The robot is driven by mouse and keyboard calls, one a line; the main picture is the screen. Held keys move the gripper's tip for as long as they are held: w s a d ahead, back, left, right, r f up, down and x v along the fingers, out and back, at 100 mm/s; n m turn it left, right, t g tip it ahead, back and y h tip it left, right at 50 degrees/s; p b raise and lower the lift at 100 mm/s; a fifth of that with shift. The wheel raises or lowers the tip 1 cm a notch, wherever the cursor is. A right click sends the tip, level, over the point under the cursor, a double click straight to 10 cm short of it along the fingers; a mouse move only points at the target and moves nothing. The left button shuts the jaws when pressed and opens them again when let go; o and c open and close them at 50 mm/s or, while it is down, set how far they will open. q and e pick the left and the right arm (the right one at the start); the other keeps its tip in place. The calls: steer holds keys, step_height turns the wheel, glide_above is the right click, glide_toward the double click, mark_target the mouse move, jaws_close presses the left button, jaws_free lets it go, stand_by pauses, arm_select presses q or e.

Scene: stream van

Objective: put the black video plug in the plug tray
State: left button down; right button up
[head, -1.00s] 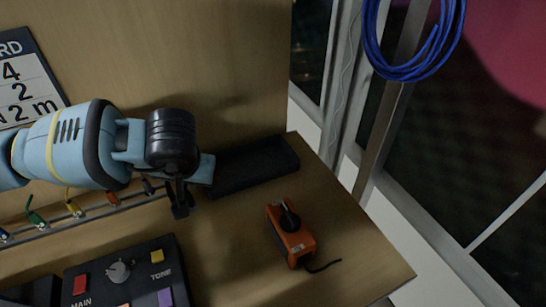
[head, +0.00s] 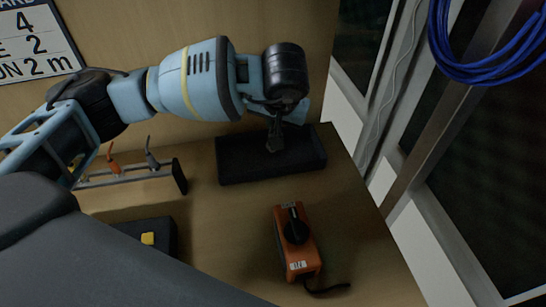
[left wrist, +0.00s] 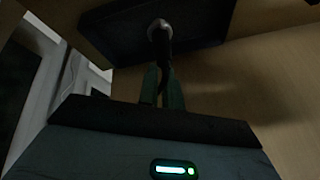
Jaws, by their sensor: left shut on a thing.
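The black plug tray (head: 232,168) lies at the back right of the wooden bench. My left gripper (head: 275,138) points down over it. In the left wrist view my left gripper (left wrist: 162,85) is shut on the black video plug (left wrist: 160,38), a dark body with a paler tip, and the dark tray (left wrist: 205,25) shows behind it. In the head view the plug is hard to pick out against the tray. I cannot tell whether it touches the tray floor. My right gripper is not in view.
A rack rail (head: 125,177) with an orange plug (head: 112,160) and a grey plug (head: 152,158) stands left of the tray. An orange box (head: 290,250) with a black knob and cable sits in front. A dark panel (head: 165,238) is partly hidden. Blue cable (head: 480,60) hangs right.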

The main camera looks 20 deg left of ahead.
arm_select(q)
steer(key=w+d+f+b, duration=0.2)
steer(key=w, duration=0.5)
steer(key=shift+n+g, duration=0.3)
steer(key=shift+n, duration=0.1)
steer(key=shift+s+f, duration=0.15)
steer(key=shift+f, duration=2.4)
steer(key=shift+s+f, duration=0.15)
steer(key=shift+f, duration=2.35)
steer(key=shift+f, duration=0.1)
steer(key=c, duration=2)
jaws_free()
steer(key=shift+a+f, duration=0.1)
steer(key=o, duration=0.4)
